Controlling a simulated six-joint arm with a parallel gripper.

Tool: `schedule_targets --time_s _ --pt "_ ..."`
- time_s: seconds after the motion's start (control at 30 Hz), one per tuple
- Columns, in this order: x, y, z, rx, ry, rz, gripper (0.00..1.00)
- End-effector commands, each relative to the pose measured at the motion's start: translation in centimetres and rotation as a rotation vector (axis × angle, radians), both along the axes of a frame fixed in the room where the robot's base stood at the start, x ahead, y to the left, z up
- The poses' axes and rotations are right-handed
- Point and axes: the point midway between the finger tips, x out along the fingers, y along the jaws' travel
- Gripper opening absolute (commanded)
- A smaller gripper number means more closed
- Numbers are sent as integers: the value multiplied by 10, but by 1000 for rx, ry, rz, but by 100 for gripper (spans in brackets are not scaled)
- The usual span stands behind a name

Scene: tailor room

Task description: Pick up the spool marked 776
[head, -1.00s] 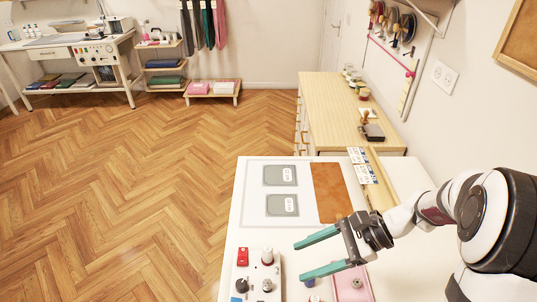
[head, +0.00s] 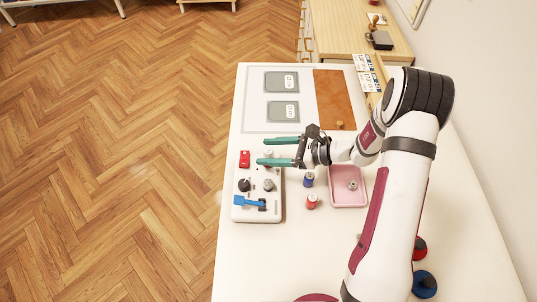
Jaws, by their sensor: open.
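In the head view my gripper (head: 264,150) is open and empty, its two teal fingers pointing left over the far edge of a white control box. A blue spool (head: 308,180) and a red spool (head: 311,202) with pale tops stand on the white table between the box and a pink tray. Another red spool (head: 420,246) and a blue one (head: 424,285) stand at the lower right, beside my arm. No number is readable on any spool, so I cannot tell which is 776.
The control box (head: 240,212) carries a red switch (head: 244,159), knobs and a blue lever (head: 250,202). The pink tray (head: 348,203) holds a small grey part (head: 352,185). Two grey cards (head: 282,82) and a brown mat (head: 333,95) lie farther back. The table's front middle is clear.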

Motion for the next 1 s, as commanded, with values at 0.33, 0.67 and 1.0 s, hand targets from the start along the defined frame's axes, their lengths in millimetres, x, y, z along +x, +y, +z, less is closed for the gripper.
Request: schedule_targets --time_s 0.33,0.67,1.0 --pt "2 7 -3 -1 0 0 53" --pt "2 6 -3 -1 0 0 0" --pt "2 6 -1 -1 -1 0 0"
